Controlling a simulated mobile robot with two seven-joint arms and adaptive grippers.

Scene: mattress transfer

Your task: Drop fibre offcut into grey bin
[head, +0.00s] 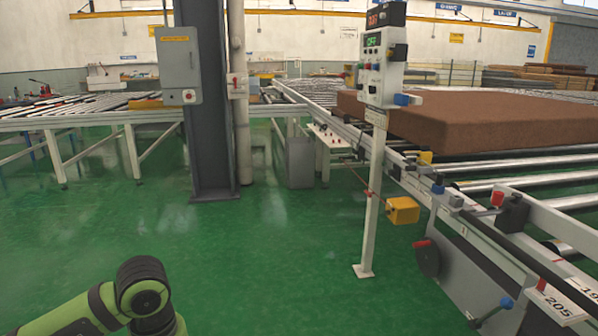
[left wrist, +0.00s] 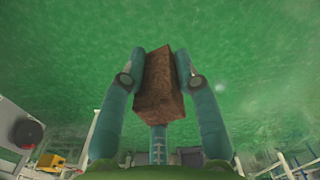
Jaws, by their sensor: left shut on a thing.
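The fibre offcut (left wrist: 158,88) is a brown, rough block. The green floor lies below the block. In the head view my left arm comes in at the lower left, but its gripper and the offcut are out of the picture. The grey bin (head: 300,162) stands on the floor beyond the arm, right of the dark column and beside the conveyor frame. I cannot see inside it. My right gripper shows in neither view.
A dark column (head: 208,110) rises left of the bin. A control post (head: 372,200) with a yellow box (head: 402,210) stands to the right. The roller conveyor carries a large brown mattress block (head: 490,122). The green floor (head: 250,260) in front is clear.

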